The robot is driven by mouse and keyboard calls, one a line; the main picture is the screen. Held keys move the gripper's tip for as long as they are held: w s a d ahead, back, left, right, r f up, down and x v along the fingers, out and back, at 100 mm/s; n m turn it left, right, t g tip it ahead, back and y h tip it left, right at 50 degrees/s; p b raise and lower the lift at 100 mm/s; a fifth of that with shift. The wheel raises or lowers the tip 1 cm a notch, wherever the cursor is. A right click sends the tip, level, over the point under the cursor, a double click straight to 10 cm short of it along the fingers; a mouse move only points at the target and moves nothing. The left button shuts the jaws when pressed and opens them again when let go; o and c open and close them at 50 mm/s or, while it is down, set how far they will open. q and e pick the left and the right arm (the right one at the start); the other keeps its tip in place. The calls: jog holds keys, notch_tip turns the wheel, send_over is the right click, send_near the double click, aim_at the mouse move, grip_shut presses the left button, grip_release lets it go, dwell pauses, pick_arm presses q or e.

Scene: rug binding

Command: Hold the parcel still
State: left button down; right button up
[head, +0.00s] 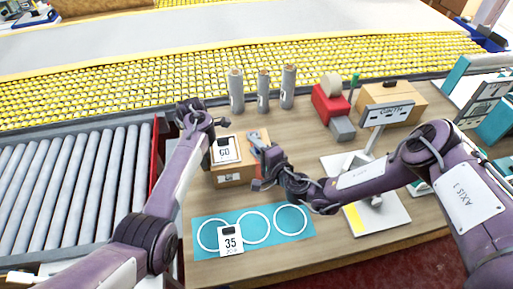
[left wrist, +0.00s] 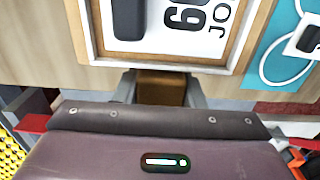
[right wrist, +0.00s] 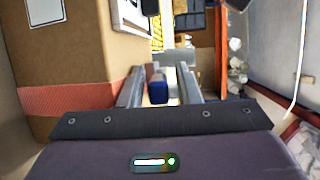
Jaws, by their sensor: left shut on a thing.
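The parcel (head: 229,174) is a brown box on the table with a white "60" card (head: 224,152) on top. The card fills the top of the left wrist view (left wrist: 190,25). My left gripper (head: 203,119) is at the parcel's far side, its jaws closed around a brown part (left wrist: 161,88) at the parcel's edge; the exact contact is partly hidden. My right gripper (head: 259,143) is to the right of the parcel, its fingers apart with nothing clearly between them. In the right wrist view, a brown box (right wrist: 70,60) with a reddish band stands close on the left.
A teal mat (head: 300,236) with white rings and a "35" card (head: 231,241) lies in front. Grey rolls (head: 263,92), a red dispenser (head: 329,103), another box (head: 405,103) and a "GIRTH" stand (head: 388,116) are behind and right. A roller conveyor (head: 80,175) is left.

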jog(key=shift+s+d+f, duration=0.1)
jog(key=shift+s+f, duration=0.05)
jog(key=shift+f, duration=0.2)
